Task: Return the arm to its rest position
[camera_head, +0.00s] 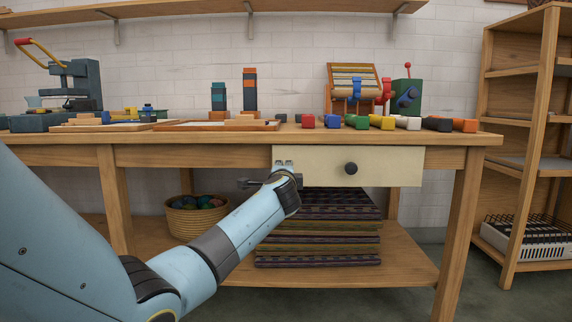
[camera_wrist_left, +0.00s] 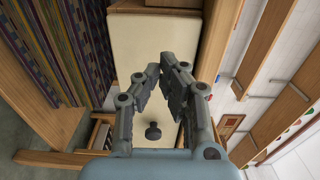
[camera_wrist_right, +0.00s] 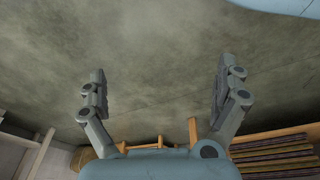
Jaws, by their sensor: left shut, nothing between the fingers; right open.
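My left arm reaches in from the left in the head view. Its gripper (camera_head: 250,184) is in front of the bench, beside the left edge of the cream drawer front (camera_head: 392,166). In the left wrist view the left gripper (camera_wrist_left: 162,72) is shut and empty, with the drawer front (camera_wrist_left: 150,35) behind it. The drawer's dark round knob (camera_head: 351,169) is clear of the fingers; it also shows in the left wrist view (camera_wrist_left: 153,132). My right gripper (camera_wrist_right: 161,70) is open and empty above the grey floor in the right wrist view. It is outside the head view.
Below are a yarn basket (camera_head: 196,219) and folded striped textiles (camera_head: 318,245). A wooden shelf unit (camera_head: 520,150) stands at the right.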

